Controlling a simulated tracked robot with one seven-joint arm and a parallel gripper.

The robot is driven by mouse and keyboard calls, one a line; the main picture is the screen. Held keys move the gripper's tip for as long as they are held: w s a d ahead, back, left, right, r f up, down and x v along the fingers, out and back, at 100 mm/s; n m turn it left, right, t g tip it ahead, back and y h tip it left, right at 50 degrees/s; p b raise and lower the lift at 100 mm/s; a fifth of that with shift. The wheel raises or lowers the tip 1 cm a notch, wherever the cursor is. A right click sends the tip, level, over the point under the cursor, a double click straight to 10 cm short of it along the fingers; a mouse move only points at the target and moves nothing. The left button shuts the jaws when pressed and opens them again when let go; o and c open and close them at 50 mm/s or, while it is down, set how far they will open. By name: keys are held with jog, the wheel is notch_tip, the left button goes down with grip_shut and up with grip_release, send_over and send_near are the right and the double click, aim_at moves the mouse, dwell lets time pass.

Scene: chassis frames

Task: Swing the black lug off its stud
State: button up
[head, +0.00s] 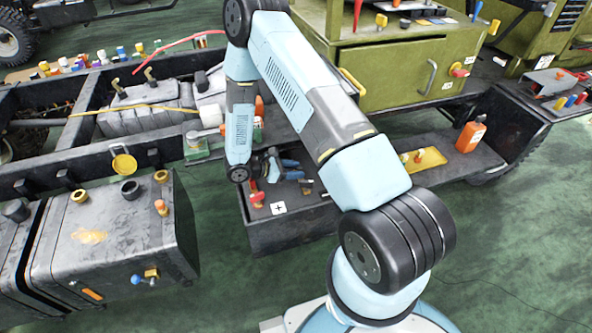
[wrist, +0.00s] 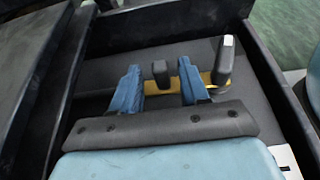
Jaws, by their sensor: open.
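In the wrist view a small upright black block (wrist: 161,73), which looks like the black lug, stands between my gripper's two blue fingers. My gripper (wrist: 160,80) is open, with a finger on each side of the block and visible gaps to both. A taller black post with a pale top (wrist: 224,60) stands just right of the right finger. A yellow strip shows behind the fingers, and the stud cannot be made out. In the head view my gripper (head: 288,169) is low over a dark open tray (head: 290,236), where the block is too small to tell.
Dark tray walls enclose the gripper, with a near wall on the left (wrist: 50,85) and one on the right. In the head view a red-handled item (head: 257,198) lies in the tray. A dark tank (head: 110,240) stands left, and an orange bottle (head: 470,136) right.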

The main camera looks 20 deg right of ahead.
jog(key=shift+d+f, duration=0.1)
jog(key=shift+d, duration=0.2)
jog(key=shift+c, duration=0.3)
grip_shut()
